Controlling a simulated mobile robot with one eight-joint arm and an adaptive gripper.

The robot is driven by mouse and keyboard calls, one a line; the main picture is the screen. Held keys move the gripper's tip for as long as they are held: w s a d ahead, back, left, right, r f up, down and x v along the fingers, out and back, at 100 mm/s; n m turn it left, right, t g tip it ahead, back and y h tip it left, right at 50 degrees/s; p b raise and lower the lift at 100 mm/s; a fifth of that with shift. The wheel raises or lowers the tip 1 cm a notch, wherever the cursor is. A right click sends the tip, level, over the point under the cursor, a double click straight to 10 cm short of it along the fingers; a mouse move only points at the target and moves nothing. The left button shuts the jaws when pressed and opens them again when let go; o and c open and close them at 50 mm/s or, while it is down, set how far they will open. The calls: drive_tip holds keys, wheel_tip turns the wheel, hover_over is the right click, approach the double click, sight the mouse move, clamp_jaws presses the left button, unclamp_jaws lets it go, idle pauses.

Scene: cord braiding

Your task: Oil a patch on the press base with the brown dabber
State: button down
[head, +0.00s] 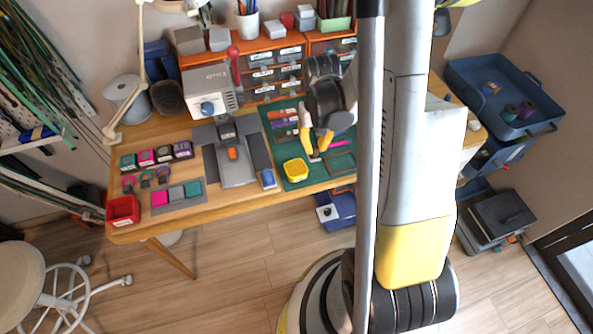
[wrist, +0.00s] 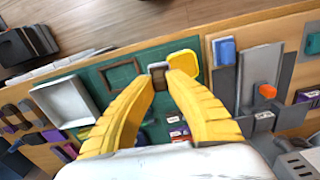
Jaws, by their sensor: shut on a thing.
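My gripper (head: 316,150) is over the green mat, its yellow fingers pointing down. In the wrist view my gripper (wrist: 162,73) is closed on a small brown block with a pale grey end, seemingly the brown dabber (wrist: 159,80). Its lower end is hard to see, so I cannot tell whether it touches the mat. A yellow dish (head: 295,170) lies close beside the fingertips; it also shows in the wrist view (wrist: 185,62). The grey press base (head: 238,173), with an orange part on it, lies left of the mat; it also shows in the wrist view (wrist: 261,68).
The green mat (head: 290,184) holds several small items and frames. A blue block (head: 268,178) stands between dish and press base. The press head (head: 210,90) and drawers (head: 262,74) rise behind. A red box (head: 123,210) and colored pads lie left.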

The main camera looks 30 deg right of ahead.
drive_tip(key=shift+w+a, duration=0.1)
idle(0.3)
drive_tip(key=w+a+f+b, duration=0.1)
drive_tip(key=w+a+b, duration=0.1)
drive_tip(key=w+a, duration=0.2)
drive_tip(key=b, duration=0.4)
hover_over(296, 168)
drive_tip(key=shift+f, duration=2.95)
drive_tip(key=shift+f+b, duration=0.4)
drive_tip(key=shift+f, duration=0.15)
wheel_tip(296, 168, up, 7)
drive_tip(key=p, duration=0.4)
drive_tip(key=shift+p, duration=0.35)
drive_tip(key=shift+a, duration=0.15)
